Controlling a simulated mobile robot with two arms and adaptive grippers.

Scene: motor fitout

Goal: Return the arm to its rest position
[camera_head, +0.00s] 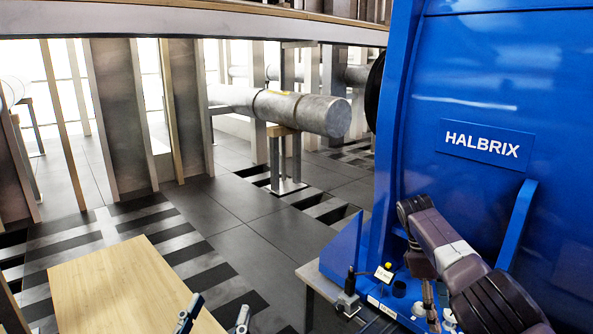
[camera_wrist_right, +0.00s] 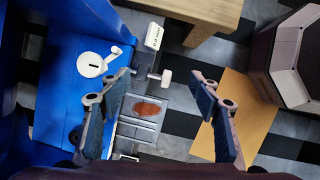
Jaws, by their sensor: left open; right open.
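My left gripper (camera_head: 214,319) shows only its two fingertips at the bottom edge of the head view, apart, over the right front part of a wooden table (camera_head: 115,285). My right arm (camera_head: 450,255) reaches in front of the blue machine (camera_head: 560,120), bent, with its forearm pointing down to the bottom edge. In the right wrist view my right gripper (camera_wrist_right: 162,90) has its two fingers wide apart, with nothing held between them. A brown oval patch (camera_wrist_right: 147,109) on a grey slotted surface shows below, between the fingers.
The blue machine labelled HALBRIX fills the right side. Small parts and a labelled tag (camera_head: 384,273) stand on its base ledge. A white disc with a handle (camera_wrist_right: 90,65) lies left of the right gripper. A large pipe (camera_head: 310,112) rests behind. Open dark floor (camera_head: 260,250) lies between.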

